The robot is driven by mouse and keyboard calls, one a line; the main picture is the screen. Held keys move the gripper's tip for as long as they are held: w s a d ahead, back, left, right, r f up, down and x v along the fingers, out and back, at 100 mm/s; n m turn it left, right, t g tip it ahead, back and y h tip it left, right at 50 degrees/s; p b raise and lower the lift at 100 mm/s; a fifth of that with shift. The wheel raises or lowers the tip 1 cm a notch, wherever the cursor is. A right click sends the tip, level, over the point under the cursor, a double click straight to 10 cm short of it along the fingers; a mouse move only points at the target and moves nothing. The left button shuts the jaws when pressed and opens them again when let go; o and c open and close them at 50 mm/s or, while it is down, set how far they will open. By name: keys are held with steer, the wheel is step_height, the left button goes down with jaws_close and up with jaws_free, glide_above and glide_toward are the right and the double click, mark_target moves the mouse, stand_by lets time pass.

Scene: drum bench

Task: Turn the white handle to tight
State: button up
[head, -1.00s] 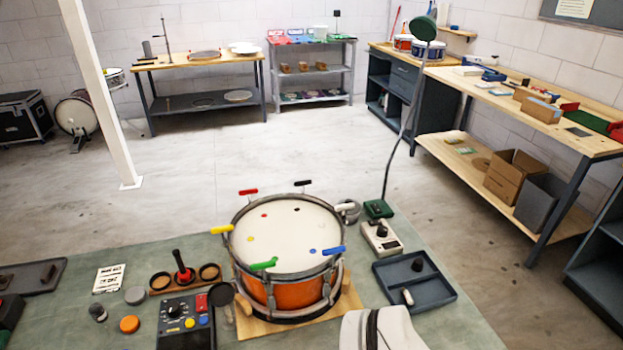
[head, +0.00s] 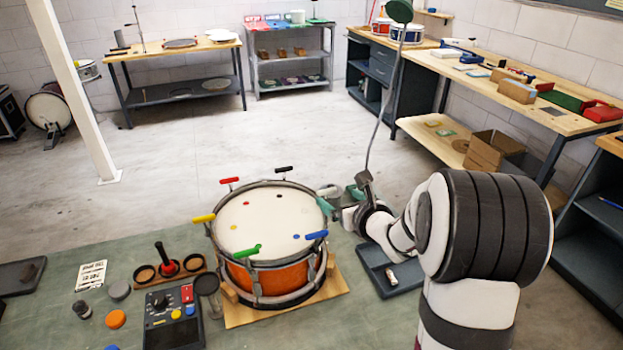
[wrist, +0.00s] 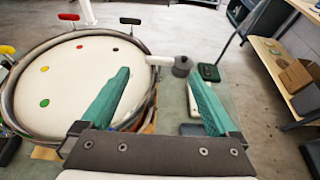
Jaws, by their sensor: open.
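The white handle (head: 328,190) sits on the far right rim of the orange drum (head: 262,272). In the wrist view the white handle (wrist: 160,60) points sideways, its right end by a dark grey cup (wrist: 182,66). My gripper (wrist: 158,78) is open and empty, its teal fingers spread to the left and right of the handle in the picture. The handle appears just beyond the fingertips; I see no contact. In the head view my gripper (head: 334,202) is at the drum's right side, and my arm hides part of that area.
Other rim handles are red (head: 229,181), black (head: 284,169), yellow (head: 202,218), green (head: 246,252) and blue (head: 316,235). A dark tray (head: 388,284) lies right of the drum. A control box (head: 172,318) stands front left. A lamp (head: 378,120) rises behind my gripper.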

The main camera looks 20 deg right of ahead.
mark_target(327, 189)
steer(key=x, duration=1.2)
steer(key=shift+s, duration=0.1)
steer(key=c, duration=1.4)
steer(key=m+h, duration=0.3)
steer(key=shift+d+h, duration=0.25)
steer(key=shift+h, duration=0.05)
steer(key=shift+d+g, duration=0.1)
steer(key=shift+g, duration=0.2)
steer(key=o, duration=1.4)
steer(key=shift+s, duration=0.1)
